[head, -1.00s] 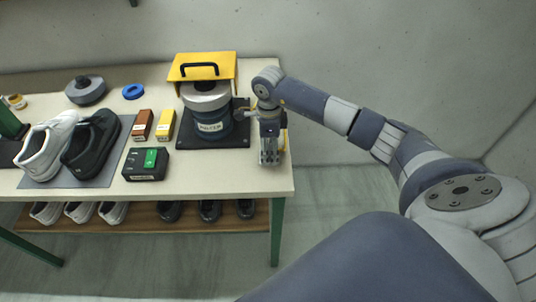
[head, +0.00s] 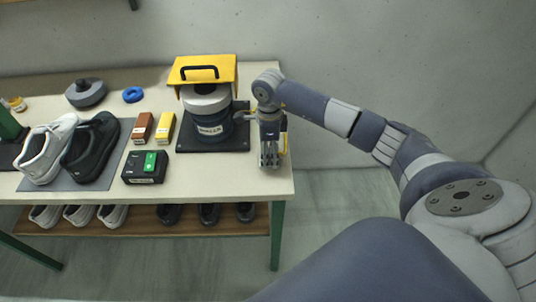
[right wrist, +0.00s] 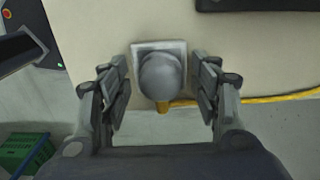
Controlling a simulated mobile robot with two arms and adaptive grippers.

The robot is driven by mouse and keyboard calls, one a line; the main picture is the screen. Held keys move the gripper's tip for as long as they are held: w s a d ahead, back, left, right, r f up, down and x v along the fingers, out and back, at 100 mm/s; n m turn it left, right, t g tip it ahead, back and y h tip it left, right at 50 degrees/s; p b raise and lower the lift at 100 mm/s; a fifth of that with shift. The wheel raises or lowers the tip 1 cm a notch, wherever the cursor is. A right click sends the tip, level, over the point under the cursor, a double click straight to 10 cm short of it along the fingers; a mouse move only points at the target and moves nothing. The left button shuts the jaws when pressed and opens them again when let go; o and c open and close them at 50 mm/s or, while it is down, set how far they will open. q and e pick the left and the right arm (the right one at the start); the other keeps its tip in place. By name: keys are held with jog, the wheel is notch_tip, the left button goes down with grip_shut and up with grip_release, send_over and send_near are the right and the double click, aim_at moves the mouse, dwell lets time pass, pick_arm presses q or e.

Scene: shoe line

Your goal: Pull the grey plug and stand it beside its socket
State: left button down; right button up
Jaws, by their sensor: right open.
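The grey plug (right wrist: 161,78) is a rounded knob in the right wrist view, seated on a pale square socket plate (right wrist: 144,48) at the table's edge. A yellow cable comes out under the plug. My right gripper (right wrist: 161,88) is open, with one finger on each side of the plug and a visible gap to it on both sides. In the head view my right gripper (head: 269,158) points down over the table's right end and hides the plug and socket. My left gripper is not in view.
A blue-grey machine (head: 212,128) with a yellow hood (head: 222,72) stands on a black base left of my right gripper. A black box with a green switch (head: 148,166), brown and yellow boxes and shoes lie further left. The table's front right corner is clear.

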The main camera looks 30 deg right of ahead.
aim_at(269, 150)
dwell(0.4)
grip_shut()
jog(key=shift+r, duration=0.2)
jog(key=shift+w+r, duration=0.1)
jog(key=shift+r, duration=0.25)
jog(key=shift+r+p, duration=0.45)
jog(key=shift+r, duration=0.1)
jog(key=shift+r+p, duration=1.2)
jog(key=shift+r, duration=0.75)
